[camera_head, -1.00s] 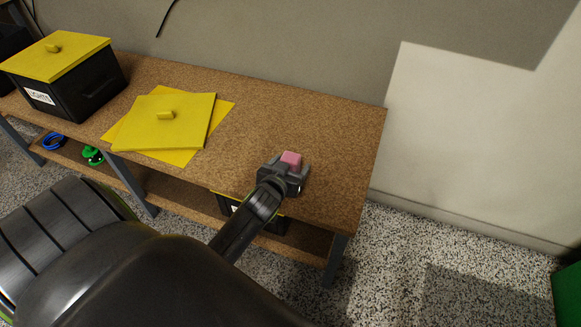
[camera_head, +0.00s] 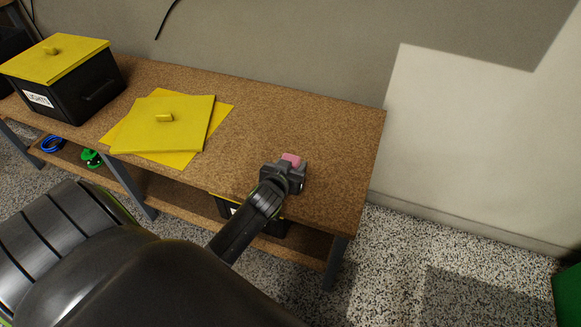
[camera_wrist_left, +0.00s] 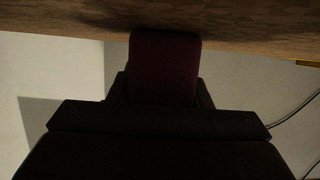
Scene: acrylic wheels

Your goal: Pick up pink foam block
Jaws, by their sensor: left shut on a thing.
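The pink foam block (camera_head: 292,159) is between the fingers of my left gripper (camera_head: 291,166), over the right part of the workbench. In the left wrist view the block (camera_wrist_left: 164,68) looks dark red in shadow and sits between the dark fingers. The left gripper is shut on it. The gripper body hides the block's lower part in the head view. I cannot tell whether the block touches the bench top. My right gripper is not in view.
The brown workbench (camera_head: 330,140) has free room around the gripper. A yellow lid (camera_head: 165,135) lies left of it. A black bin with a yellow lid (camera_head: 60,75) stands at the far left. Blue (camera_head: 52,143) and green (camera_head: 91,157) items are on the lower shelf.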

